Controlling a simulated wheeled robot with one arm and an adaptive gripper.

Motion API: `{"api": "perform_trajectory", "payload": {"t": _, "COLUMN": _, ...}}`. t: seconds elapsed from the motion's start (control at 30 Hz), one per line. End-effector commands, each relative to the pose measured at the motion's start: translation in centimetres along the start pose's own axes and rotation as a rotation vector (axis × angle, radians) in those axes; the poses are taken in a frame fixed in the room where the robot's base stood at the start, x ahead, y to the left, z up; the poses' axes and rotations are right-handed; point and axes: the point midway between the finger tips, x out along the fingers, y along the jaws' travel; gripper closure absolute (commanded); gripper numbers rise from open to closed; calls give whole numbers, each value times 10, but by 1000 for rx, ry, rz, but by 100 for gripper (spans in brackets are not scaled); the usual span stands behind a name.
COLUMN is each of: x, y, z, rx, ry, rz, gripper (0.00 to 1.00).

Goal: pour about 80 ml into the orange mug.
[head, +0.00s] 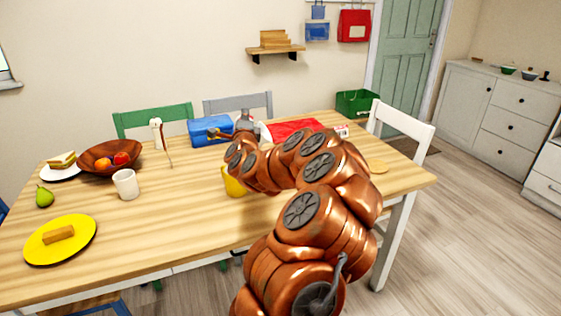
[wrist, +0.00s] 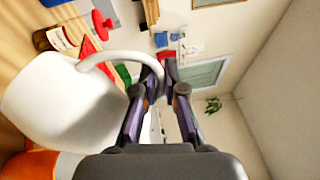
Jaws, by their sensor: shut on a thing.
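My gripper (wrist: 165,88) is shut on the curved handle of a white jug-like vessel (wrist: 62,105) in the wrist view. The vessel's body fills the left of that view; its mouth and contents cannot be made out. A rounded orange surface (wrist: 38,166) shows below it at the lower left edge, cut off by the frame; it may be the orange mug. In the head view my gripper (head: 243,120) is over the far middle of the table, and my arm hides most of the vessel. A yellow item (head: 233,183) is partly hidden behind my arm.
The front middle is clear.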

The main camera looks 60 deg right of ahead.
Motion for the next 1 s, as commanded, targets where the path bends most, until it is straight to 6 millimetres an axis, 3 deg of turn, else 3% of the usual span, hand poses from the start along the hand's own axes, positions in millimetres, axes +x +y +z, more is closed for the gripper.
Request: {"api": "perform_trajectory", "payload": {"t": 1.0, "x": -2, "y": 0, "z": -14, "rx": 147, "ry": 16, "rz": -24, "gripper": 100}}
